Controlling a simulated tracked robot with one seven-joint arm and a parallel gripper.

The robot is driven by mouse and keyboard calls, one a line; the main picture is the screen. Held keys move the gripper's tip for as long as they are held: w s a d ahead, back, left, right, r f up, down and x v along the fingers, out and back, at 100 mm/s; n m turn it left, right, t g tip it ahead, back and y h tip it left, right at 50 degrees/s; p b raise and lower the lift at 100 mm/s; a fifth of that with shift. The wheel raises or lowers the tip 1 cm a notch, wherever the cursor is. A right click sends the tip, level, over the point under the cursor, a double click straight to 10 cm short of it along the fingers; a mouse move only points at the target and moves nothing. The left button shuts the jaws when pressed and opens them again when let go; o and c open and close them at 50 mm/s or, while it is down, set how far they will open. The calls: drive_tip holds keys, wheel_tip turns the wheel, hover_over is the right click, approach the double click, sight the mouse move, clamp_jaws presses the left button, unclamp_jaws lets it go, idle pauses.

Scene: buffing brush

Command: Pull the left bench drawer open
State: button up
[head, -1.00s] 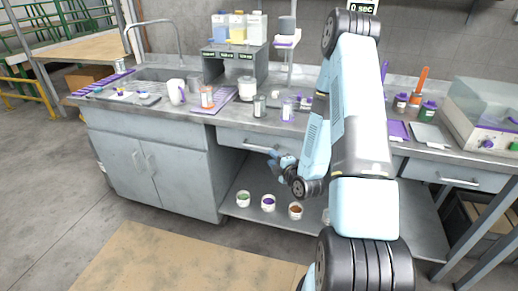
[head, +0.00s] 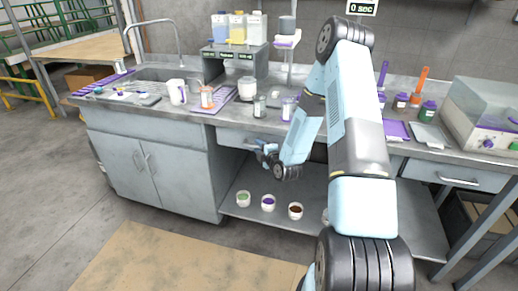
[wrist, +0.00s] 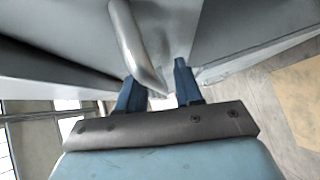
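The left bench drawer (head: 232,138) is a grey front under the worktop, right of the sink cabinet, and looks closed. My gripper (head: 262,147) is at the drawer's handle, which it mostly covers in the head view. In the wrist view the metal bar handle (wrist: 136,45) runs down between the two blue fingers of my gripper (wrist: 160,88). The fingers are apart, with the bar nearer the left one and a gap on the right. I see no clear grip on it.
Cups of coloured powder (head: 268,203) stand on the lower shelf (head: 330,185) below my forearm. The right drawer (head: 455,176) is closed. Jars and a tray crowd the worktop above. The floor before the bench, with a tan mat (head: 180,262), is clear.

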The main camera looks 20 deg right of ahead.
drive_tip(key=shift+c, duration=0.5)
clamp_jaws()
drive_tip(key=shift+s, duration=0.1)
